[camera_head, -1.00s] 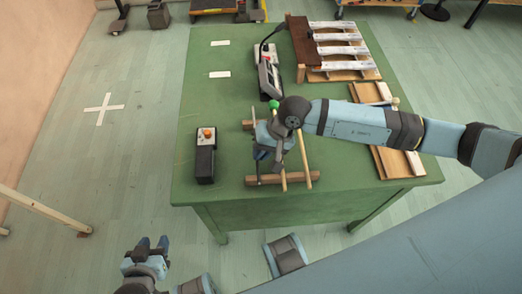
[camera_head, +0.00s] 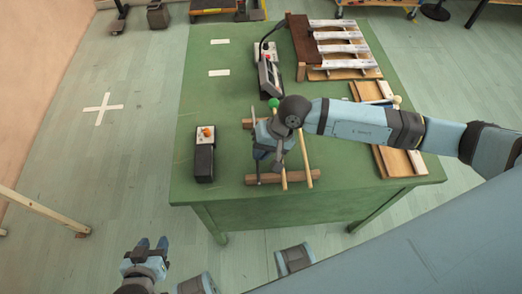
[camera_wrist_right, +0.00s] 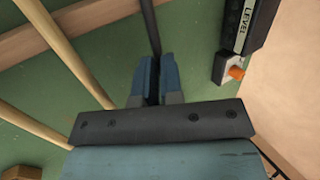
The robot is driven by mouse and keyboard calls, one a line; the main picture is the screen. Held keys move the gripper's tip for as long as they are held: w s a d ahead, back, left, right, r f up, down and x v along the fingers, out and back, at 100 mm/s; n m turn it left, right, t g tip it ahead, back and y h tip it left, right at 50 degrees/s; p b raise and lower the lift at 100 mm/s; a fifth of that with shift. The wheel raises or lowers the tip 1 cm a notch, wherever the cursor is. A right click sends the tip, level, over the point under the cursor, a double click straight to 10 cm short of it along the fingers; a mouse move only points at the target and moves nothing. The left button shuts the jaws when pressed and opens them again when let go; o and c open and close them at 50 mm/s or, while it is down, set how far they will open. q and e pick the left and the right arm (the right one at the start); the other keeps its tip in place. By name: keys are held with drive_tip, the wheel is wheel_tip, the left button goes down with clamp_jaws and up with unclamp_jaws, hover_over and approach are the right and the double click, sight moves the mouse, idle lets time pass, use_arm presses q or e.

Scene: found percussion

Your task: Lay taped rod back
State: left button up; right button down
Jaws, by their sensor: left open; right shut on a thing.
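My right gripper (camera_head: 262,160) is over the near left part of the table and is shut on a thin dark rod (camera_head: 257,170), the taped rod. In the right wrist view the rod (camera_wrist_right: 149,25) runs from between the fingers (camera_wrist_right: 152,82) across a wooden bar (camera_wrist_right: 95,17). I cannot tell whether it touches the bar. The rest has a near wooden bar (camera_head: 305,176) and a far bar (camera_head: 247,123). Two pale sticks (camera_head: 306,155) lie across it, right of the rod; one has a green ball (camera_head: 273,103). My left gripper (camera_head: 152,245) is open and empty, off the table.
A black box with an orange knob (camera_head: 204,155) stands left of the rest on the green table (camera_head: 220,105). Behind is a grey device (camera_head: 268,75). Metal bars on a wooden frame (camera_head: 340,48) stand at the back right, and wooden boards (camera_head: 395,160) lie at right.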

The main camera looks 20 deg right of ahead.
use_arm(q)
drive_tip(key=shift+d+f, duration=0.1)
drive_tip(key=shift+d, duration=0.15)
use_arm(e)
drive_tip(key=c, duration=1.2)
unclamp_jaws()
drive_tip(key=v, duration=1.3)
drive_tip(key=shift+d+r, duration=0.15)
drive_tip(key=shift+r, duration=0.2)
use_arm(q)
drive_tip(key=shift+w+d, duration=0.1)
